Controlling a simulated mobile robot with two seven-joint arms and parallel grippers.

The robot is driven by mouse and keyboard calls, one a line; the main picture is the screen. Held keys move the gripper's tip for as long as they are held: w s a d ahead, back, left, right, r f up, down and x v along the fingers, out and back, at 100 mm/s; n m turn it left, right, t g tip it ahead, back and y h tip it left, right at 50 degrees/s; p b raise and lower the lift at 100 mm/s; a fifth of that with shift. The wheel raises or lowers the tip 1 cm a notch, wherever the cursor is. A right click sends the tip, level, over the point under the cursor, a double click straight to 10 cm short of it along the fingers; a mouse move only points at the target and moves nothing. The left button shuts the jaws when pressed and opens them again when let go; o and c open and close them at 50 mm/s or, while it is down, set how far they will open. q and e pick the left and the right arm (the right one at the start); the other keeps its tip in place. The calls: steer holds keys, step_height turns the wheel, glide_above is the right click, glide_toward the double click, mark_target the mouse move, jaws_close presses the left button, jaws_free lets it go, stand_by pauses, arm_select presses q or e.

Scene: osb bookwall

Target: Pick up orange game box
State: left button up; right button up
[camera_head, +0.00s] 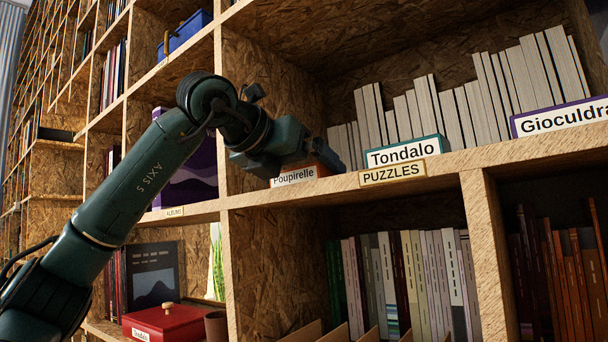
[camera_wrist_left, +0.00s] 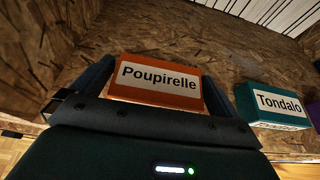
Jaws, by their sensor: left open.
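The orange game box (camera_head: 322,170), with a white label reading "Poupirelle", stands on the shelf at the left end of the compartment marked "PUZZLES". In the head view my left gripper (camera_head: 300,158) is right over it and hides much of it. In the left wrist view the orange box (camera_wrist_left: 156,98) shows between the two dark fingers of my open left gripper (camera_wrist_left: 155,88), one finger at each side. I cannot tell whether either finger touches the box. My right gripper is not in view.
A row of pale books (camera_head: 470,110) stands behind. A wooden upright (camera_head: 229,110) bounds the compartment on the left.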

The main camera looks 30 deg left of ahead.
arm_select(q)
steer(key=c, duration=0.8)
